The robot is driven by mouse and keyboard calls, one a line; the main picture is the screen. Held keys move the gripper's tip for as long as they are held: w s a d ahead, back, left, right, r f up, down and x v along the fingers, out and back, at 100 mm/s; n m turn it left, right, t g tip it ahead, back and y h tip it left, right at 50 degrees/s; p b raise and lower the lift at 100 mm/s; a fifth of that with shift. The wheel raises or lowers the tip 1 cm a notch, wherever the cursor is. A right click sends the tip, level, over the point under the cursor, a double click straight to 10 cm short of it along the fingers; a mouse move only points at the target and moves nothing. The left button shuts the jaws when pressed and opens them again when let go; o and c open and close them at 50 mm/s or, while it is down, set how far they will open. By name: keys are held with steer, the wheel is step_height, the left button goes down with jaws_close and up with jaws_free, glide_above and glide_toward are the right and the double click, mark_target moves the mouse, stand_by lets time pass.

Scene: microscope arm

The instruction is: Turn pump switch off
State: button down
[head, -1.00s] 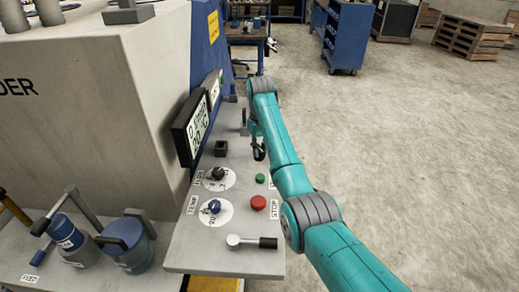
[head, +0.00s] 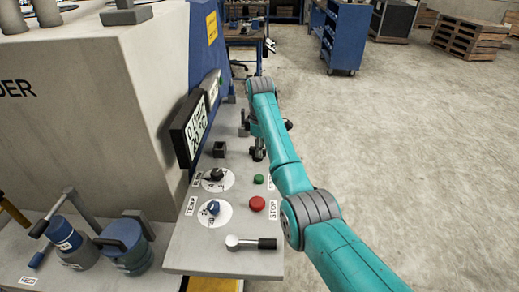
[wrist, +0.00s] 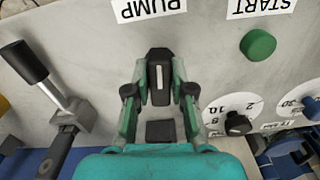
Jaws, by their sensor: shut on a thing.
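The pump switch (wrist: 160,80) is a black handle with a white line on it, below the upside-down PUMP label (wrist: 150,8) in the wrist view. My gripper (wrist: 160,92) has one finger on each side of the handle and is shut on it. In the head view my teal arm reaches over the right edge of the control panel (head: 190,252), and the gripper is mostly hidden behind it.
A green START button (wrist: 258,45), a red STOP button (head: 257,204), FLOW dial (head: 215,175) and TEMP dial (head: 213,208) are close by. A lever (wrist: 45,85) stands left of the gripper in the wrist view. Open floor (head: 420,180) lies to the right.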

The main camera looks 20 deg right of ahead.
steer(key=shift+n, duration=0.6)
steer(key=c, duration=1)
jaws_free()
